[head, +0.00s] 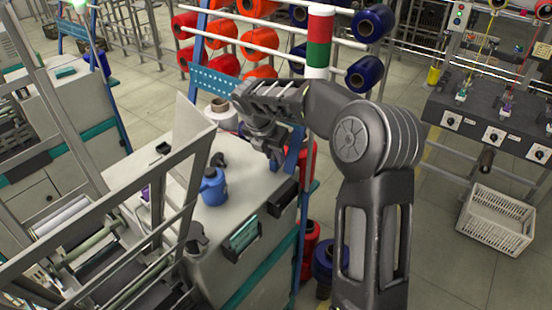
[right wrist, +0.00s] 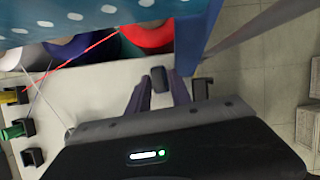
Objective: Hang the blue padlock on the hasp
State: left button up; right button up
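My right gripper (head: 272,152) is above the pale machine top, its fingers pointing down. In the right wrist view its two fingers (right wrist: 160,84) stand on either side of a small dark blue-grey rounded block (right wrist: 160,79), which seems to sit between the fingertips. This may be the padlock; its shackle does not show. In the head view my gripper and arm hide that block. A dark bracket (right wrist: 203,88) is just right of the fingers; I cannot tell whether it is the hasp. My left gripper is not in view.
A blue container (head: 213,187) stands on the pale machine top (head: 235,205). A perforated blue panel (head: 215,82) and blue post (right wrist: 198,35) are close to my right gripper. Racked spools (head: 262,38) stand behind. A white crate (head: 495,220) is on the floor at right.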

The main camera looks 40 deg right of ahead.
jog(key=shift+d+f, duration=0.1)
jog(key=shift+f, duration=0.3)
grip_shut()
dwell(0.4)
